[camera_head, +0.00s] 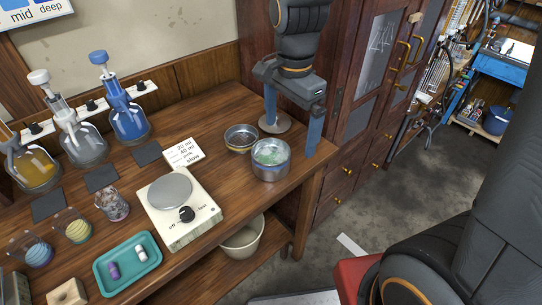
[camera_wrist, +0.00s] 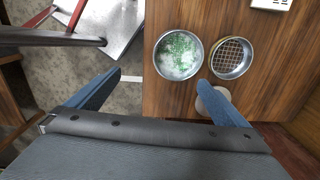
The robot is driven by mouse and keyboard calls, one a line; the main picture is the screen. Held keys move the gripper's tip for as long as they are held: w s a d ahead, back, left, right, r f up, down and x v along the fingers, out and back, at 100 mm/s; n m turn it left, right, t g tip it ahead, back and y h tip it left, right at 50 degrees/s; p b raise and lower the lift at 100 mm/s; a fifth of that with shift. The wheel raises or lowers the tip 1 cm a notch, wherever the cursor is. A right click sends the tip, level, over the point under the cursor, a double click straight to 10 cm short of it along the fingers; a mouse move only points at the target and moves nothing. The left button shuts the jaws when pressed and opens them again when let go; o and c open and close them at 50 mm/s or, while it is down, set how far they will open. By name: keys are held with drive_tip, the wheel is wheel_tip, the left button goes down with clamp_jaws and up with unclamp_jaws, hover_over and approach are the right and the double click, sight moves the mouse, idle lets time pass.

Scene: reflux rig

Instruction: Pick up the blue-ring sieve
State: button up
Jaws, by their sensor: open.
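Two round metal sieve-like pans stand side by side near the right end of the wooden bench. One pan (camera_head: 271,172) holds white and green bits; it also shows in the wrist view (camera_wrist: 178,76). The other, with a brass-coloured mesh (camera_wrist: 231,55), is empty and lies behind it in the head view (camera_head: 241,147). I cannot make out a clear blue ring on either. My gripper (camera_head: 291,140) is wide open and empty, its blue fingers apart. In the wrist view, my gripper (camera_wrist: 160,80) shows one fingertip just below the pans and the other off the bench edge.
A pale round base (camera_head: 275,123) stands behind the pans, partly hidden by a finger. A hotplate (camera_head: 180,205) and a label card (camera_head: 183,152) lie to the left. A dark wooden cabinet (camera_head: 345,130) rises to the right. Flasks stand at the back left.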

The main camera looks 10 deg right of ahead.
sight(271, 157)
drive_tip(key=shift+w+a+f+m+p, duration=0.3)
drive_tip(key=shift+a+f+m, duration=0.4)
drive_tip(key=shift+f, duration=0.35)
drive_tip(key=shift+w+a+f+m+p, duration=0.15)
drive_tip(key=shift+a+f+m+p, duration=0.2)
drive_tip(key=shift+a+f+m, duration=0.45)
drive_tip(key=shift+w+a+f+m+p, duration=0.25)
drive_tip(key=shift+a+f+m+p, duration=0.25)
drive_tip(key=shift+f, duration=0.75)
drive_tip(key=c, duration=1.2)
drive_tip(key=shift+r, duration=0.1)
